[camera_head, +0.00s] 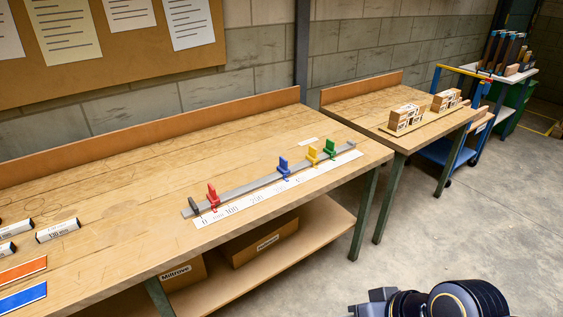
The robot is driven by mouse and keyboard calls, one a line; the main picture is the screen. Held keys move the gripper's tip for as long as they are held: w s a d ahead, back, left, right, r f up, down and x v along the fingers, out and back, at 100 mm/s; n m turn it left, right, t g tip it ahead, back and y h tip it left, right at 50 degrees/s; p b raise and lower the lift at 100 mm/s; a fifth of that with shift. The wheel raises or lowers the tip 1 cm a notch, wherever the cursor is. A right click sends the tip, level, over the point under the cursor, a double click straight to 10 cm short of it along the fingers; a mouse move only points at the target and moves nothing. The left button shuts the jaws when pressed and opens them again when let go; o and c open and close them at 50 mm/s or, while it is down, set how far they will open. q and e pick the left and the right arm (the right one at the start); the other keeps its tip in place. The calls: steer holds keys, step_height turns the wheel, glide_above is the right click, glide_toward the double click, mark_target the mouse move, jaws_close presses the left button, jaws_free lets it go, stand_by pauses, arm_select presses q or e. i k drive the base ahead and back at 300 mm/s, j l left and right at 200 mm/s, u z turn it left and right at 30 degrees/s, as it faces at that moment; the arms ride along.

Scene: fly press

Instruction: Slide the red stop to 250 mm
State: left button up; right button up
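The red stop (212,196) stands upright on a grey metal rail (246,188) on the long wooden bench, near the rail's left end. A white scale strip (243,207) with black numbers lies along the rail's front. The red stop is at the low end of the scale, around the 0 to 100 marks; the exact reading is too small to tell. No gripper touches it. Part of my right arm, dark with round joints, shows at the bottom right, with what looks like my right gripper (369,304) at its left end, fingers unclear. My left gripper is out of view.
Blue (284,167), yellow (313,155) and green (330,148) stops stand further right on the rail. A black end piece (194,206) is left of the red stop. White labelled blocks (58,230) lie at the left. Bench space behind the rail is mostly clear.

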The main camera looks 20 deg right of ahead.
mark_target(213, 198)
steer(key=i+l+u, duration=0.1)
steer(key=i+u, duration=0.2)
steer(key=i, duration=0.2)
steer(key=i+l+u, duration=0.25)
steer(key=i, duration=0.2)
